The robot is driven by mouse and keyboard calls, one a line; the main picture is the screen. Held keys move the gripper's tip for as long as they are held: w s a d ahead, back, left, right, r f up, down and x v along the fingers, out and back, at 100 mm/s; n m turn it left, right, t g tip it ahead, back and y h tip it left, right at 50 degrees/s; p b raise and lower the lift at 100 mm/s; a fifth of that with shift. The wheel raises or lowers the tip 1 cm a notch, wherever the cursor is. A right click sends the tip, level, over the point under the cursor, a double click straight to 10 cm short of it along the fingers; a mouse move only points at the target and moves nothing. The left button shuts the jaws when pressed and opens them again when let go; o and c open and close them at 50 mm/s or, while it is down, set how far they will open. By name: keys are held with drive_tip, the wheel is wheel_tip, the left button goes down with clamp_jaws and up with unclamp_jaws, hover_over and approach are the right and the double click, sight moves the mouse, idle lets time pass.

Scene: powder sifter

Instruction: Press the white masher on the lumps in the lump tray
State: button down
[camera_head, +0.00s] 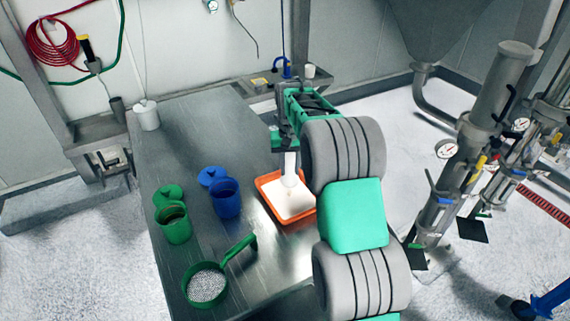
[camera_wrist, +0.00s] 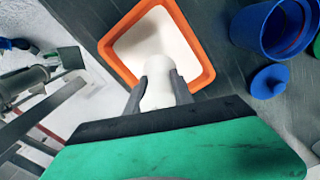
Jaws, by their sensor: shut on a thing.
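The white masher (camera_head: 290,168) is held upright in my gripper (camera_head: 287,148) over the orange lump tray (camera_head: 266,184). In the wrist view my gripper (camera_wrist: 160,92) has its two dark fingers on either side of the masher (camera_wrist: 158,80). The masher's lower end is over or in the tray (camera_wrist: 112,47); I cannot tell whether it touches the contents. White material covers the tray floor; single lumps are too small to make out. The masher and fingers hide part of the tray in the wrist view.
Left of the tray on the steel table (camera_head: 180,120) stand a blue container (camera_head: 226,200) and a green container (camera_head: 173,226), each with its lid behind it. A green-handled sieve (camera_head: 207,283) lies in front. A white lidded pot (camera_head: 147,115) stands at the back left.

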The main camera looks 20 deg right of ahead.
sight(290, 183)
drive_tip(key=shift+w+f, duration=0.15)
drive_tip(key=shift+f+b, duration=1.9)
drive_tip(key=shift+f, duration=0.8)
drive_tip(key=shift+f+b, duration=0.35)
drive_tip(key=shift+f, duration=0.4)
wheel_tip(290, 183, up, 8)
drive_tip(key=p, duration=0.5)
drive_tip(key=shift+f, duration=0.15)
drive_tip(key=shift+f, duration=0.1)
